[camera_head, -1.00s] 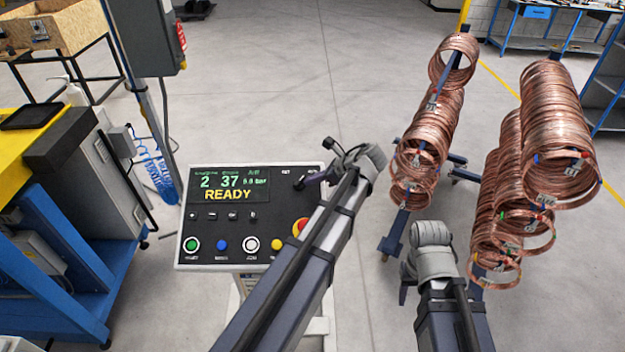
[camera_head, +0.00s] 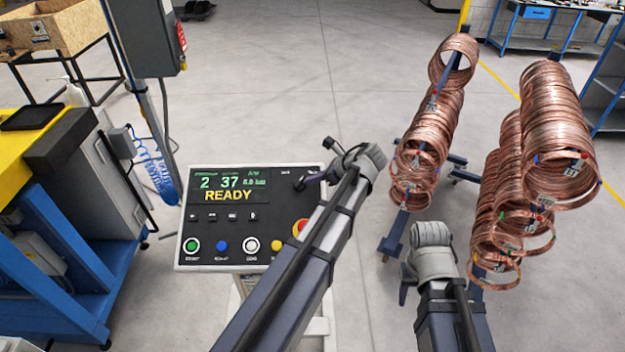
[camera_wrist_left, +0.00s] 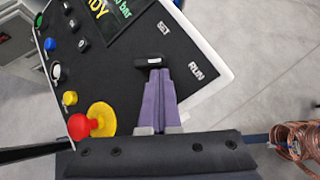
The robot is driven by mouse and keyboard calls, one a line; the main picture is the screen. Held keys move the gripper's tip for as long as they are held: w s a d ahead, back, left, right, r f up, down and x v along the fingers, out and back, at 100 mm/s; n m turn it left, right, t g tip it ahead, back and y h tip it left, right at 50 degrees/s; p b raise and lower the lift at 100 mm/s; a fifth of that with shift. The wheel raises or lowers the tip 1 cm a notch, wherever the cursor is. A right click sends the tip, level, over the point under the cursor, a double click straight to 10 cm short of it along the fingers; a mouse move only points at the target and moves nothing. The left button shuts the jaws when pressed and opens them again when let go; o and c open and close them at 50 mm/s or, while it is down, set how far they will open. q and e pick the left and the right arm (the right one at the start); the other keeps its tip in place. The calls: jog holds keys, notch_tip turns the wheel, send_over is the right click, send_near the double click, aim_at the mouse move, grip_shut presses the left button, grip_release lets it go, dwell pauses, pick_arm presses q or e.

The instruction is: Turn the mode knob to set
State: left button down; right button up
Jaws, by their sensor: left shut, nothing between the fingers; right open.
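The control panel (camera_head: 270,225) has a black mode knob (camera_wrist_left: 149,60) at its upper right, with SET and RUN labels beside it. In the left wrist view the knob's bar lies nearly level, with a pale mark on it; I cannot tell which label it points at. My left gripper (camera_head: 309,179) is shut and empty. Its purple fingers (camera_wrist_left: 158,75) lie together, tips right at the knob's edge; contact is not certain. In the head view the wrist partly hides the panel's right side. My right gripper (camera_head: 405,275) is open, right of the panel and away from it.
A red button on a yellow base (camera_wrist_left: 92,122) stands close to the left fingers. Several coloured buttons line the panel below the READY display (camera_head: 229,185). Racks of copper coils (camera_head: 550,130) stand to the right. Open floor lies behind the panel.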

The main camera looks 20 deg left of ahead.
pick_arm(q)
jog(key=shift+w+a+r+p, duration=0.3)
jog(key=shift+w+a, duration=0.1)
jog(key=shift+w, duration=0.1)
dwell(0.4)
jog(key=shift+w+a, duration=0.1)
jog(key=shift+w+a+r+p, duration=0.15)
jog(key=shift+a+p, duration=0.05)
jog(key=shift+a, duration=0.2)
jog(key=shift+w+a+r+p, duration=0.15)
jog(key=shift+a, duration=0.25)
jog(key=shift+w+a+r+n, duration=0.1)
jog(key=shift+a+r+n, duration=0.1)
jog(key=shift+n, duration=0.1)
jog(key=shift+a+f+n+g+p, duration=0.15)
jog(key=shift+n+g+p, duration=0.15)
jog(key=shift+g+p, duration=0.1)
jog(key=shift+s, duration=0.25)
dwell(0.6)
